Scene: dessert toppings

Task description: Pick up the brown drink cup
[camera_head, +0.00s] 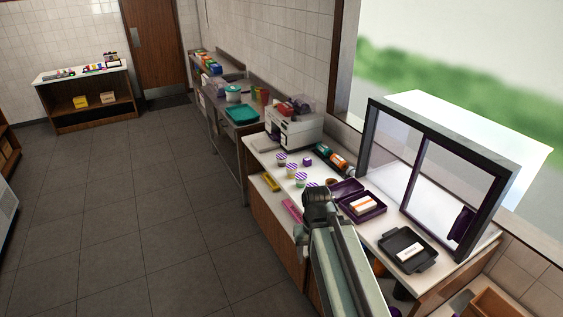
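A small brown round thing (331,182), which may be the brown drink cup, shows on the white counter just right of my gripper. It is partly hidden and too small to tell for sure. My gripper (316,194) is a dark shape at the end of my arm, over the counter's front edge. Its fingers are not clear, and I cannot tell whether it is open, shut or holding anything. Several small cups with purple-and-white striped tops (300,178) stand on the counter behind and left of my gripper.
An open purple case (373,213) and a black tray (425,262) lie to the right, near a dark-framed window box (437,175). A white machine (294,130) stands at the counter's back. Dark bottles (328,155) lie by the wall. Grey floor (150,210) to the left is clear.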

